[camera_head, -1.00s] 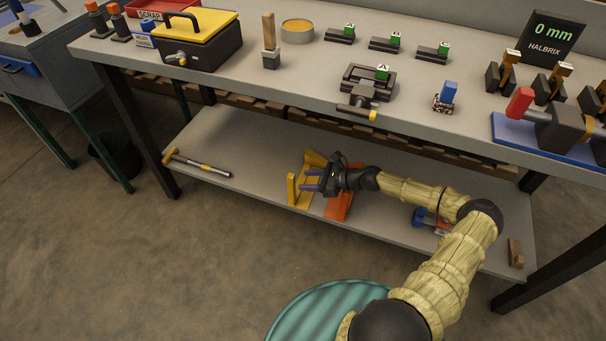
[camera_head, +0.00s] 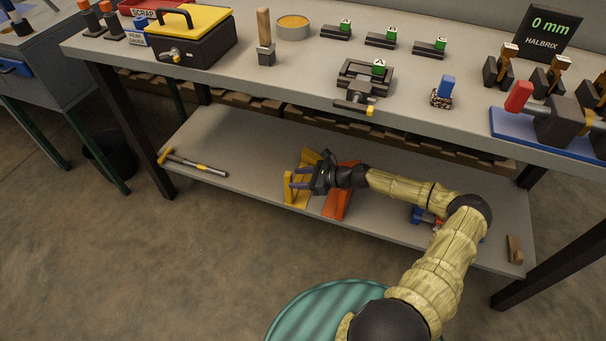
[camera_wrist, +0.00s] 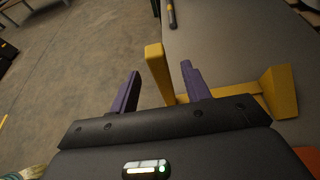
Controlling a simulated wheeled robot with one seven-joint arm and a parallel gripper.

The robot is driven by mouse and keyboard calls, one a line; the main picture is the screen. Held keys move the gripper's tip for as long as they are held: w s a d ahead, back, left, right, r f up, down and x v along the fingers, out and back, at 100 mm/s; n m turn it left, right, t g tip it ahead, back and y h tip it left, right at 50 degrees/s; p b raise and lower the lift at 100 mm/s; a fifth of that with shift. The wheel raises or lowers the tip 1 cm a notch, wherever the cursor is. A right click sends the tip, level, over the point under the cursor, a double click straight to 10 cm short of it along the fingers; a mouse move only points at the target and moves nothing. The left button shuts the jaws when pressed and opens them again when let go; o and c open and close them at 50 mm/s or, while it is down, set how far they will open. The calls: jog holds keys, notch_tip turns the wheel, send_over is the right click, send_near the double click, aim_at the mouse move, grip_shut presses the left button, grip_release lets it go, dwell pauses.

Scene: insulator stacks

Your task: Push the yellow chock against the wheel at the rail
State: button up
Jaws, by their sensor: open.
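A yellow piece (camera_head: 289,193) with an upright plate and a flat base lies on the lower shelf; it may be the chock. In the wrist view its upright (camera_wrist: 158,72) stands between my fingers, and its base ends in a wedge-like block (camera_wrist: 281,92) at the right. My gripper (camera_head: 299,178) is open, its purple fingers pointing left over the yellow piece. In the wrist view my gripper (camera_wrist: 160,88) shows a finger on each side of the upright; contact is unclear. No wheel or rail is clearly recognisable.
An orange block (camera_head: 338,201) lies right of the yellow piece under my arm. A hammer (camera_head: 193,163) lies at the shelf's left. Blue-and-red items (camera_head: 425,216) are partly hidden by my arm. The workbench top (camera_head: 300,70) overhangs the shelf.

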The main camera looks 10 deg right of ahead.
aim_at(287, 177)
jog(key=b+x, duration=0.2)
jog(key=x, duration=0.2)
jog(key=shift+a+r, duration=0.1)
jog(key=shift+a, duration=0.1)
jog(key=shift+w+a, duration=0.2)
jog(key=shift+a, duration=0.1)
grip_shut()
jog(key=shift+w+r, duration=0.1)
dwell(1.2)
